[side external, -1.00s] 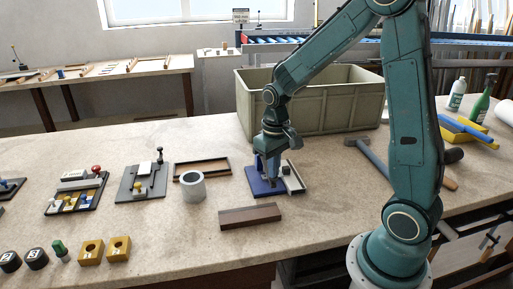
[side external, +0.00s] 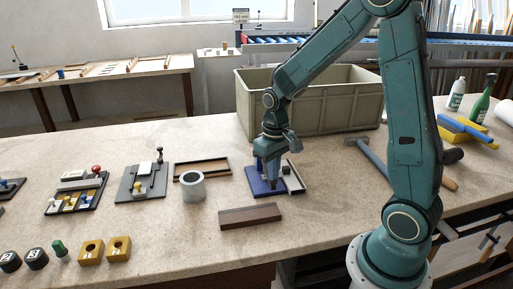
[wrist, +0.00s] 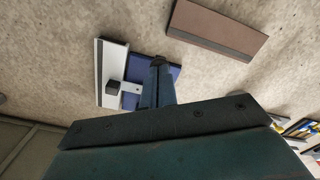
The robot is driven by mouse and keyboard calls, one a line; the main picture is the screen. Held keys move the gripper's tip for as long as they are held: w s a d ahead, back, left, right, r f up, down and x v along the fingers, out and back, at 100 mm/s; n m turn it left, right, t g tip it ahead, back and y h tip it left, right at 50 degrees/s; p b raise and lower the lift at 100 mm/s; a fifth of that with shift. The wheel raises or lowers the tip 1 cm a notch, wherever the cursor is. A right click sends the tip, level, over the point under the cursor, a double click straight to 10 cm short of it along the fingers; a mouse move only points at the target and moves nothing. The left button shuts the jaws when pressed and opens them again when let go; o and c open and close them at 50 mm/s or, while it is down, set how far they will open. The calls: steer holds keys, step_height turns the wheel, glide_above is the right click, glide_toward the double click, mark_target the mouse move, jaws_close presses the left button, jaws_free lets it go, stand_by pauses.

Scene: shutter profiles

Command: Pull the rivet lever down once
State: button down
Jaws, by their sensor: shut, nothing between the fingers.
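The rivet station has a blue base (side external: 262,189) on the bench with a light grey metal profile (side external: 294,178) along its right side. In the wrist view the blue base (wrist: 174,72) is partly hidden behind my gripper, and the pale profile (wrist: 113,60) lies to its left. A black block-like knob on a pale arm (wrist: 113,87) reaches over the profile; I cannot tell for sure whether it is the lever's end. My gripper (side external: 274,186) points down over the blue base, shut and empty. Its fingertips (wrist: 158,62) are close together; contact with the lever cannot be told.
A brown bar (side external: 250,216) lies in front of the station. A grey cup (side external: 193,187) and a wooden tray (side external: 202,168) are to the left. A large beige crate (side external: 310,105) stands behind. A hammer (side external: 372,160) lies to the right.

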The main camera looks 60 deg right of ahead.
steer(key=shift+f, duration=0.5)
stand_by(0.4)
steer(key=shift+r, duration=0.2)
step_height(320, 180, up, 10)
steer(key=shift+f, duration=0.2)
stand_by(1.7)
steer(key=s+a+r+n+t, duration=0.1)
steer(key=s+a+r+t, duration=0.1)
steer(key=s, duration=0.5)
steer(key=s+a+r+n+t, duration=0.2)
steer(key=s+a+r+t, duration=0.1)
steer(key=s+a+r, duration=0.2)
steer(key=shift+s+a+r+t, duration=0.25)
steer(key=shift+s+a, duration=0.7)
steer(key=shift+s, duration=0.55)
